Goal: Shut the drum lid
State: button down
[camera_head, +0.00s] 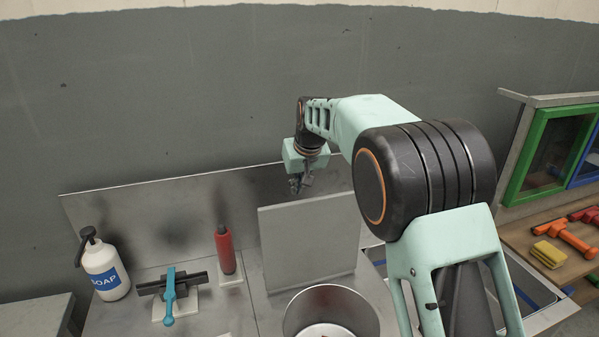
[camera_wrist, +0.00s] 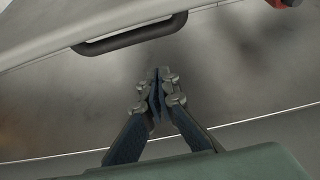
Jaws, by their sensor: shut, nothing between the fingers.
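The drum lid (camera_head: 308,240) is a flat, light grey square panel standing upright behind the round metal drum (camera_head: 290,318). The drum's mouth is open and some contents show at its bottom, cut off by the picture's lower edge. My gripper (camera_head: 297,186) is near the lid's top edge, on its far side. In the wrist view my gripper (camera_wrist: 158,78) is shut and empty. The lid's edge (camera_wrist: 85,25) and a dark bar handle (camera_wrist: 130,37) lie beyond the fingertips, apart from them.
A metal backsplash (camera_head: 140,215) rises behind the counter. At right are a yellow sponge (camera_head: 549,254) and an orange tool (camera_head: 563,235).

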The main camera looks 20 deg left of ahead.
jog(key=s+d, duration=0.2)
jog(key=s, duration=0.1)
jog(key=shift+s+d, duration=0.1)
jog(key=shift+d, duration=0.05)
jog(key=shift+s+d+b, duration=0.1)
jog(key=shift+s+b, duration=0.05)
jog(key=shift+b, duration=0.3)
